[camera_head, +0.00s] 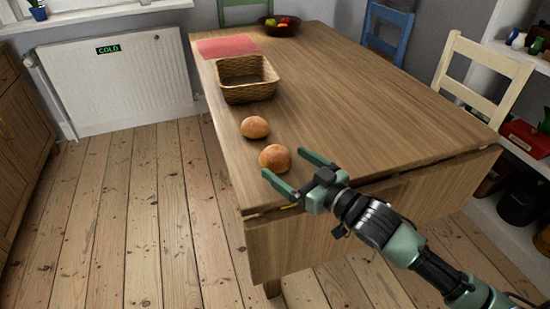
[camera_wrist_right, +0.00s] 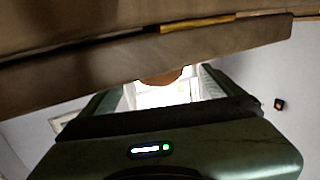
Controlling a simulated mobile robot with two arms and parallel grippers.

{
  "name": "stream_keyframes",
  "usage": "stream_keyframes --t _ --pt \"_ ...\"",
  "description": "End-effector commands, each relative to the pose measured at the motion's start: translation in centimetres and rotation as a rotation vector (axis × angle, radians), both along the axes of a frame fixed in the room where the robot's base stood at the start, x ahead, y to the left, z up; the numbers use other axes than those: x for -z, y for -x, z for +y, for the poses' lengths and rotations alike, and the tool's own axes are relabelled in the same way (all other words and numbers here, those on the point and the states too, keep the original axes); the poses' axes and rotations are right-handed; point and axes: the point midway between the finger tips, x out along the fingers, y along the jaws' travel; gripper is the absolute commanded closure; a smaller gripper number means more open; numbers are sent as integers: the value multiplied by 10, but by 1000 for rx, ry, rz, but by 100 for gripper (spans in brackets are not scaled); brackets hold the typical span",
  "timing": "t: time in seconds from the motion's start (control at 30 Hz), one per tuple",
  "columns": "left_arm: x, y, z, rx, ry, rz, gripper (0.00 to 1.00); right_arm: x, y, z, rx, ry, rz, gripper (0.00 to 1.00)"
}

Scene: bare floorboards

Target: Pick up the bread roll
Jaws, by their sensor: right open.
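Two round brown bread rolls lie on the wooden table (camera_head: 340,90) near its front left corner. The nearer bread roll (camera_head: 275,157) lies between the fingertips of my right gripper (camera_head: 291,165), which is open. The farther bread roll (camera_head: 255,127) lies just behind it, apart from the gripper. In the right wrist view, part of a bread roll (camera_wrist_right: 160,80) shows beyond the gripper, partly hidden by the table edge. I cannot tell whether the fingers touch the nearer roll. My left gripper is in no view.
An empty-looking wicker basket (camera_head: 248,92) stands behind the rolls. A red mat (camera_head: 228,47) and a dark bowl (camera_head: 281,28) with fruit are farther back. Chairs stand around the table, including a cream one (camera_head: 480,75) at right. The table's middle and right are clear.

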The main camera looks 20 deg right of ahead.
Motion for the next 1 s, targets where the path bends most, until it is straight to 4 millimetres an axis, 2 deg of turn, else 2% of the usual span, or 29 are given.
stream_keyframes --t 0.2,0.5,0.53,0.7,0.77,1.0 --pt "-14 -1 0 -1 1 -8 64 1 -27 12 0 -1 -2 6" --pt "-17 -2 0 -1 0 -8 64 2 -32 14 0 -1 0 6" --pt "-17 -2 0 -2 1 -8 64 2 -32 14 0 -1 0 9" --pt "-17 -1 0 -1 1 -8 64 2 -32 14 0 0 0 56" --pt "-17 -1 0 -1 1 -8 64 2 -32 14 0 0 0 71" --pt "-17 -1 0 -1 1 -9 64 1 -32 14 0 0 -1 71"
